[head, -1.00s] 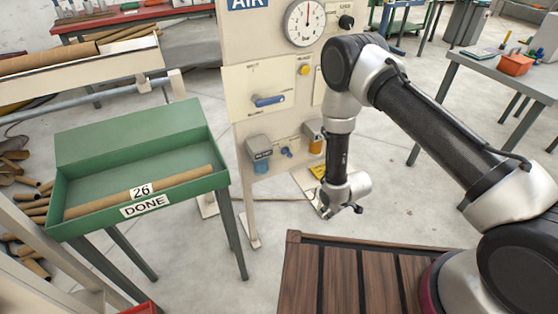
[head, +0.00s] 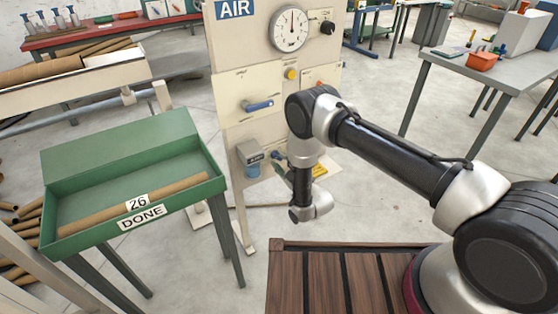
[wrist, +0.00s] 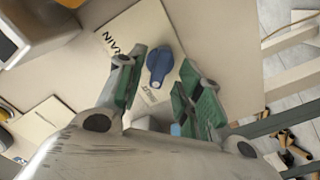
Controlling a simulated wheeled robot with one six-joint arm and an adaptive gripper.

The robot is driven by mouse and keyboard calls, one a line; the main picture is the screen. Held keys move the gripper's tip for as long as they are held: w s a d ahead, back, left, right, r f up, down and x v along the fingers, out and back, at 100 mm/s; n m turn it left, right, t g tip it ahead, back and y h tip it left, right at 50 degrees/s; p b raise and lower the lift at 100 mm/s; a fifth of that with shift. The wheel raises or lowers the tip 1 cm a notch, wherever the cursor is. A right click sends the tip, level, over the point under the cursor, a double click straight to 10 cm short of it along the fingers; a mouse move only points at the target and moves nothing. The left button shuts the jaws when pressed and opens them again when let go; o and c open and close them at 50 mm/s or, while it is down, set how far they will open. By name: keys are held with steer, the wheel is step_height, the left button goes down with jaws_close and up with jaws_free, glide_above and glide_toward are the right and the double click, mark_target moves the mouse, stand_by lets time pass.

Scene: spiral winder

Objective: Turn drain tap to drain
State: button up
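The drain tap is a small blue handle (wrist: 160,63) on a pale plate (wrist: 145,28) lettered with "DRAIN", partly cut off, and a second word too small to read surely. In the wrist view my gripper (wrist: 157,70) is open, with one green-padded finger on each side of the tap's line. The tap shows between the fingertips; I cannot tell whether they touch it. In the head view my gripper (head: 281,167) is close to the lower panel, beside the small blue tap (head: 276,155), and my arm hides part of that area.
The tall AIR panel (head: 228,85) carries a gauge (head: 290,29), a larger blue lever (head: 258,105) and a blue-bowled filter unit (head: 251,160) left of the tap. A green DONE tray (head: 117,137) stands to the left. A grey table (head: 500,72) is at right.

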steer(key=shift+x, duration=1.1)
jaws_close()
steer(key=shift+m, duration=0.4)
steer(key=m, duration=0.8)
steer(key=shift+m, duration=0.3)
steer(key=m, duration=0.4)
steer(key=shift+m, duration=2.2)
